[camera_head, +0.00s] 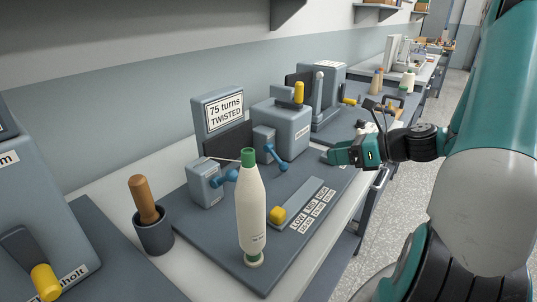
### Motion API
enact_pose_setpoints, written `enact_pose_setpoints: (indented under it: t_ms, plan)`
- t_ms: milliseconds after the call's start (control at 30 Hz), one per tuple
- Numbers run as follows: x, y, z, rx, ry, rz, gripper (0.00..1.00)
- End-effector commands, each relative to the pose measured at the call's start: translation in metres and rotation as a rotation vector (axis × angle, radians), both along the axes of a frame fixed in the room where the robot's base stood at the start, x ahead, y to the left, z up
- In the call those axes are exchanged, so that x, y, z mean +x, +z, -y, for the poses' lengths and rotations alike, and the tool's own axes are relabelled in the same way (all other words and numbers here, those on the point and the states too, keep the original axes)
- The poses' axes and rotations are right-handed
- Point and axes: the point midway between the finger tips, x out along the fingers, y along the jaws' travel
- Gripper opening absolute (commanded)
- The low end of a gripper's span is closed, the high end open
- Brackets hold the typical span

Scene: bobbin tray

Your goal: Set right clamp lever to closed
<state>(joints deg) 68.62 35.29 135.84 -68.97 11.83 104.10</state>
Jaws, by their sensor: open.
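The twist tester stands on a dark grey base plate (190,228). Its right clamp is a grey block with a blue lever (277,160); the lever slants down to the right, ending in a round knob. A left clamp (204,184) also has a blue lever (229,176), partly hidden by the bobbin. My gripper (332,155) is to the right of the right clamp lever and apart from it, with its teal jaws pointing left. It is open and empty. Whether the right lever counts as open cannot be told from the picture.
A tall white bobbin (251,215) with a green top stands in front of the clamps. A yellow slider knob (277,214) is right of it. A wooden-handled tool in a cup (153,232) is left. Another machine (317,90) is behind.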

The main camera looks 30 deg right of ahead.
Motion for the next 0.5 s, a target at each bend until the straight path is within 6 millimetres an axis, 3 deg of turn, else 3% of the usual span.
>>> enact_pose_setpoints:
  t_ms: [167,500]
  plan:
    - [0.014,-0.006,-0.011,0.004,0.009,-0.001,0.54]
    - [0.073,-0.035,-0.049,0.002,0.013,-0.002,0.54]
